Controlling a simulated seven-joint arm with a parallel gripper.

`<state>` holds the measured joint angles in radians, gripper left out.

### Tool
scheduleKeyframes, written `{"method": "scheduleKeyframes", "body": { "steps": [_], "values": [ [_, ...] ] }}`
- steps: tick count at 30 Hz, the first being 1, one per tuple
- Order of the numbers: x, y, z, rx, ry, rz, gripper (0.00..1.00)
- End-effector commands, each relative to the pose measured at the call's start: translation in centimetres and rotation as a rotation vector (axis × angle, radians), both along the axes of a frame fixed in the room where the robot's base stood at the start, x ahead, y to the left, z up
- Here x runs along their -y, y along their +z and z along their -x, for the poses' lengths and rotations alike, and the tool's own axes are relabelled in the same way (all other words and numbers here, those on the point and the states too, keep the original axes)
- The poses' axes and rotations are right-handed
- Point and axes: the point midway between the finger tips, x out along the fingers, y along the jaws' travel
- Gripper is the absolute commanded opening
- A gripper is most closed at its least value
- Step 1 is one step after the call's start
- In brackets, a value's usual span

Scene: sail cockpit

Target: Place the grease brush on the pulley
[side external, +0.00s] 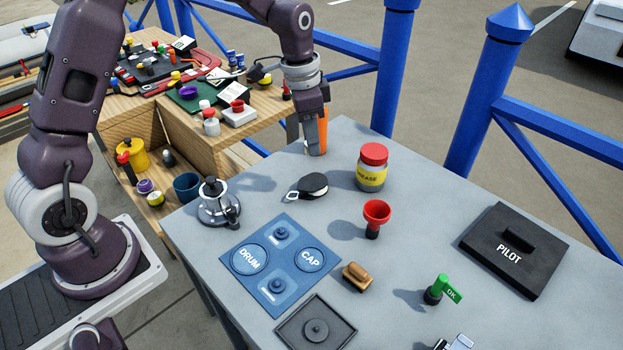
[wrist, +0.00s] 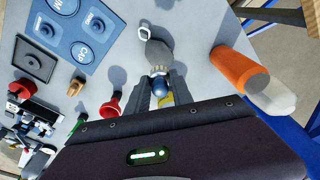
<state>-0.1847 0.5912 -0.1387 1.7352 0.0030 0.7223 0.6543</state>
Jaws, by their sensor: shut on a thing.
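My gripper (side external: 315,150) is low over the back corner of the grey table. In the wrist view, its fingers (wrist: 162,97) are shut on the grease brush (wrist: 157,88), which shows a rounded blue end and a pale collar. Its far end overlaps a grey shape, so I cannot tell where it ends. The side view hides the brush behind the fingers. The pulley (side external: 312,186), dark with a metal shackle, lies on the table in front of my gripper. Its shackle (wrist: 145,31) shows beyond the brush in the wrist view. A gap separates gripper and pulley in the side view.
An orange cylinder with a white end (wrist: 245,72) is close beside my gripper. A grease jar (side external: 371,168), red funnel (side external: 376,214), winch-like fitting (side external: 217,204) and blue DRUM/CAP mat (side external: 276,262) surround the pulley.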

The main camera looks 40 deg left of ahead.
Motion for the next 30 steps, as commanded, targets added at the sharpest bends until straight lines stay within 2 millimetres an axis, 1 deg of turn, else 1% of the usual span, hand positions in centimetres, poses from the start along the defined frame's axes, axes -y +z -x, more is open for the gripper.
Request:
{"method": "scheduleKeyframes", "body": {
  "steps": [1, 3, 7, 9, 12, 15, 23, 24, 26, 27, 30],
  "values": [
    [0.0, -1.4, 0.2, -0.009, 0.001, 0.0, 0.0],
    [0.0, -3.1, 0.2, -0.007, 0.0, 0.0, 0.0],
    [0.0, -5.2, 0.1, -0.006, -0.001, 0.0, 0.0],
    [0.0, -6.8, 0.2, -0.006, -0.001, 0.0, 0.0],
    [0.1, -8.4, 0.1, -0.005, -0.002, 0.001, 0.0],
    [0.0, -8.8, 0.0, -0.001, -0.002, 0.0, 0.0],
    [0.1, -9.0, 0.1, -0.002, -0.002, 0.0, 0.0],
    [0.1, -9.0, 0.1, -0.002, -0.002, 0.0, 0.29],
    [0.1, -9.0, 0.1, -0.002, -0.002, 0.0, 0.41],
    [0.1, -9.0, 0.0, -0.002, -0.002, 0.0, 0.49],
    [0.1, -9.0, 0.0, -0.002, -0.002, 0.0, 0.49]
  ]
}}
